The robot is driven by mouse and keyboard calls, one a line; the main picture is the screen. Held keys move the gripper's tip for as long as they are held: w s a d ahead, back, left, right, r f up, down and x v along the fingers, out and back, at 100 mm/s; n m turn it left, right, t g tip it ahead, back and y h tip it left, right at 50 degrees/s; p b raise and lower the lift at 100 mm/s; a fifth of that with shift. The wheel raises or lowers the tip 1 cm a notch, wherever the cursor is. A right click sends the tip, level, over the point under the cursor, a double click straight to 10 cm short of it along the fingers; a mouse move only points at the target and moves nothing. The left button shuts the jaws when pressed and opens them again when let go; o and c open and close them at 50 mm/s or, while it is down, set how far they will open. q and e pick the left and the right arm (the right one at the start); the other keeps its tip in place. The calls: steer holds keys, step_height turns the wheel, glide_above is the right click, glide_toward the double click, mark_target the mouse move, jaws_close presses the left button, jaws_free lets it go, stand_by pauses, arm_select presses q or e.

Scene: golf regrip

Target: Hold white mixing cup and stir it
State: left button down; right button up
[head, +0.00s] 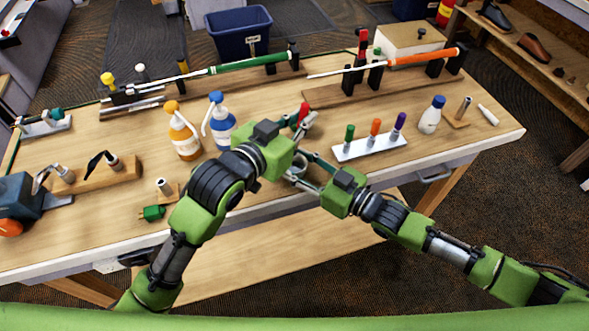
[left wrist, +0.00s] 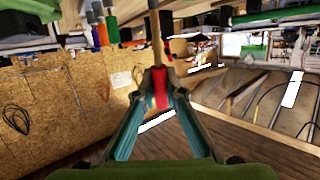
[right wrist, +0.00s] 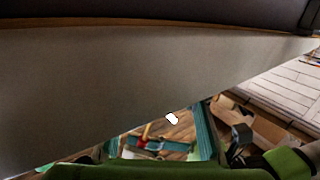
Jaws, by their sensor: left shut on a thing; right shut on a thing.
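My left gripper (head: 303,124) is shut on a stirring stick with a red handle (head: 304,110), above the front middle of the workbench. In the left wrist view the fingers close on the red part (left wrist: 160,88), and a thin tan shaft (left wrist: 155,38) extends from it. My right gripper (head: 303,168) is shut on the small white mixing cup (head: 297,171), below and near the left gripper. The cup is largely hidden by the grippers, so its contents and whether the stick is inside it cannot be told.
The workbench (head: 85,225) carries an orange-labelled bottle (head: 184,132) and a blue-capped bottle (head: 220,122) left of the grippers. A white rack (head: 368,146) with green, orange and purple handles stands to the right. Golf clubs rest in stands behind. The bench's front edge is close.

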steer(key=o, duration=1.1)
steer(key=shift+d, duration=0.1)
steer(key=v, duration=1.2)
